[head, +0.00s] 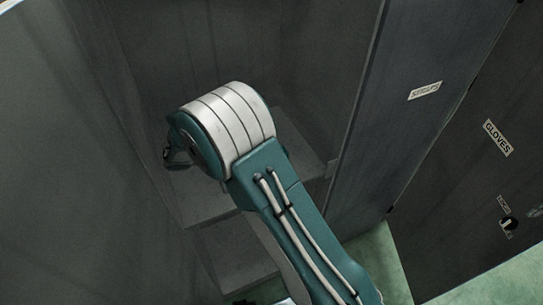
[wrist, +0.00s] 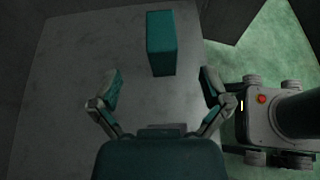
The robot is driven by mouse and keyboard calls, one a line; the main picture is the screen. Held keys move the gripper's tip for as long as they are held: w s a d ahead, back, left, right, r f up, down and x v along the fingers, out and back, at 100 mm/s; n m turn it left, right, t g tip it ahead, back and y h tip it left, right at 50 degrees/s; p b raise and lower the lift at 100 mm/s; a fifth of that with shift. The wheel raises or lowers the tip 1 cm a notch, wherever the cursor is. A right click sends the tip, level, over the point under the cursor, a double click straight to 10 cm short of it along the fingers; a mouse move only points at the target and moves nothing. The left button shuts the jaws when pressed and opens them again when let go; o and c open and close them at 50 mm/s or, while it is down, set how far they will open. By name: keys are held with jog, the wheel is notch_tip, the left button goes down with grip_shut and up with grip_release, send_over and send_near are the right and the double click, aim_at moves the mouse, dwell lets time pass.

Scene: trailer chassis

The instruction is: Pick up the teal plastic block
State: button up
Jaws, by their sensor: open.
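The teal plastic block (wrist: 161,46) shows in the wrist view at the top centre, on a grey surface (wrist: 75,50). It is a tall rectangular shape. My gripper (wrist: 160,88) is open and empty in the wrist view, with one finger on each side. The block appears beyond the fingertips, roughly centred between them, and is not touched by either. In the head view my arm reaches into a dark grey recess, and only a small part of my gripper (head: 178,155) shows past the wrist. The block is hidden in the head view.
Grey walls enclose the recess. Grey step-like ledges (head: 235,245) lie below my arm. A dark panel with a "GLOVES" label (head: 497,138) stands at the right. Green floor (wrist: 275,50) lies right of the grey surface in the wrist view.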

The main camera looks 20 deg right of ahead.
jog(key=x, duration=0.5)
jog(key=shift+w+f, duration=0.3)
jog(key=shift+f, duration=0.05)
jog(key=shift+s+x, duration=0.15)
jog(key=shift+x, duration=1.3)
jog(key=shift+s+x, duration=0.1)
jog(key=shift+x, duration=1.3)
jog(key=shift+r, duration=0.15)
jog(key=c, duration=1.3)
